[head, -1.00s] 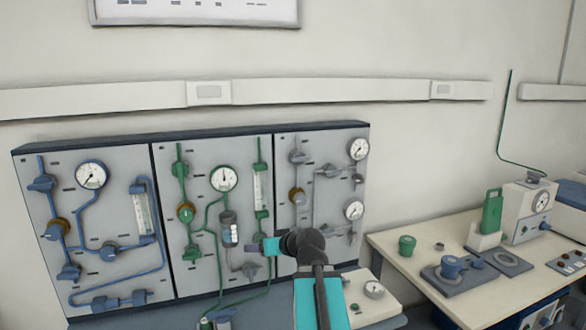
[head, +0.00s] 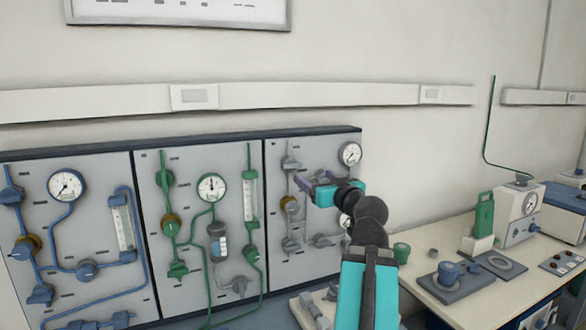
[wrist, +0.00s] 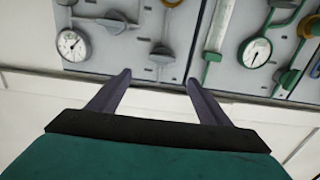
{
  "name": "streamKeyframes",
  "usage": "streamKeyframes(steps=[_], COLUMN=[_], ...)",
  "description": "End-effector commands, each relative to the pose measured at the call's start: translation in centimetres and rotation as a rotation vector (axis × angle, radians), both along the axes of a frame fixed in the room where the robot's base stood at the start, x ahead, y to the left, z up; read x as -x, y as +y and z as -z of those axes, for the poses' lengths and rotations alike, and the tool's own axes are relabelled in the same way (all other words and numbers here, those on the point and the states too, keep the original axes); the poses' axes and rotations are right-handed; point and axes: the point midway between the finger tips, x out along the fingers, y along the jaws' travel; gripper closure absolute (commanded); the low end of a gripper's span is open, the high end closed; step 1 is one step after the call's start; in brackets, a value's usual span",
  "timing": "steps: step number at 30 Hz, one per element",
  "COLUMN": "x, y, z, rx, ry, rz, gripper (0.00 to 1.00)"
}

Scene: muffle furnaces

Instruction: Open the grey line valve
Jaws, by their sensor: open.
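The grey-piped panel (head: 275,262) is the rightmost of three wall panels. I cannot tell which is the line valve. My gripper (head: 305,186) is open and empty in front of this panel's upper part, hiding some pipework. The wrist view is upside down; there the upper left valve (wrist: 161,52) appears just beyond the gap between my fingertips (wrist: 158,77), apart from them. Another grey valve (wrist: 108,25) lies to its left.
The green-piped panel (head: 190,290) adjoins on the left. A bench (head: 425,282) with equipment stands right.

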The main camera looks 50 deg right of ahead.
Motion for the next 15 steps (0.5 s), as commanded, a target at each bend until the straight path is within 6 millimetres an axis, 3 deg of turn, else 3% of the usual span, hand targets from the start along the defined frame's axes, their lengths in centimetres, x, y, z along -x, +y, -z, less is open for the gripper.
streamKeyframes(steps=[15], x=[-1.03], y=[0.39], z=[-0.22], rx=[-0.002], ry=[0.000], rz=[-0.011], gripper=[0.28])
